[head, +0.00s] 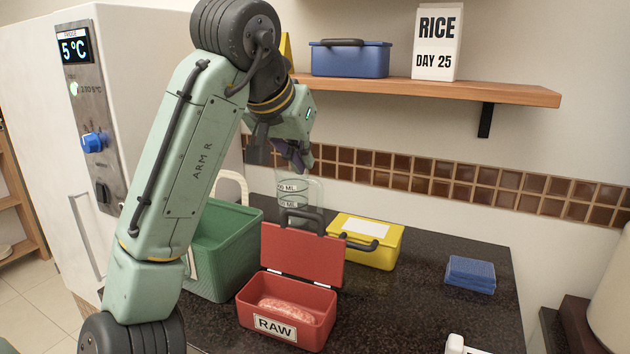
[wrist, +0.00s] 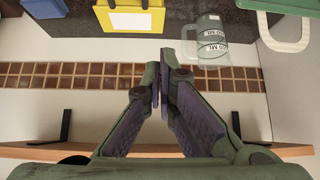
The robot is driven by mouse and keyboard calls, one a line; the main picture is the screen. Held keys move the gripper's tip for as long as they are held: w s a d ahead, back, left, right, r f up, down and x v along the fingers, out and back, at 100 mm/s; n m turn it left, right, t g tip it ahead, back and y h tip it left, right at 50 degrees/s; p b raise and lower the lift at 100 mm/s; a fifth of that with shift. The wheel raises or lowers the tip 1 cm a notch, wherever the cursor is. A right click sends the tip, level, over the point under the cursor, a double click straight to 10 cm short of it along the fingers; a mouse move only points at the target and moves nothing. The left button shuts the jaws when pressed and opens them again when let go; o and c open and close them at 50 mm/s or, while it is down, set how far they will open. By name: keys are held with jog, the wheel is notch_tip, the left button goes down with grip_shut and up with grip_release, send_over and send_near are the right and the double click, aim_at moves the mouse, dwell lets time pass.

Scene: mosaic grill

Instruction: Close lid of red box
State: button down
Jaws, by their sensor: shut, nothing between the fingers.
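The red box (head: 290,318) stands on the dark counter with a RAW label on its front and pinkish meat inside. Its lid (head: 300,255) is open, standing upright at the back edge, with a dark handle on top. My gripper (head: 301,168) is above and behind the box, near the wall and below the shelf. It is shut and empty. In the wrist view its fingertips (wrist: 160,98) come together in front of the wall tiles. The red box does not show clearly in the wrist view.
A green bin (head: 225,250) stands left of the red box. A closed yellow box (head: 378,258) and a clear measuring jug (head: 312,190) stand behind it. A blue sponge stack (head: 470,273) lies to the right. The wooden shelf (head: 440,91) holds a blue box (head: 349,60). Counter between yellow box and sponges is clear.

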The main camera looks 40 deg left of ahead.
jog(key=shift+f, duration=0.25)
notch_tip(320, 180, down, 7)
jog(key=w+p, duration=0.2)
jog(key=p, duration=0.1)
jog(key=shift+a+f+p, duration=0.2)
jog(key=shift+a+p, duration=0.1)
jog(key=shift+s, duration=0.1)
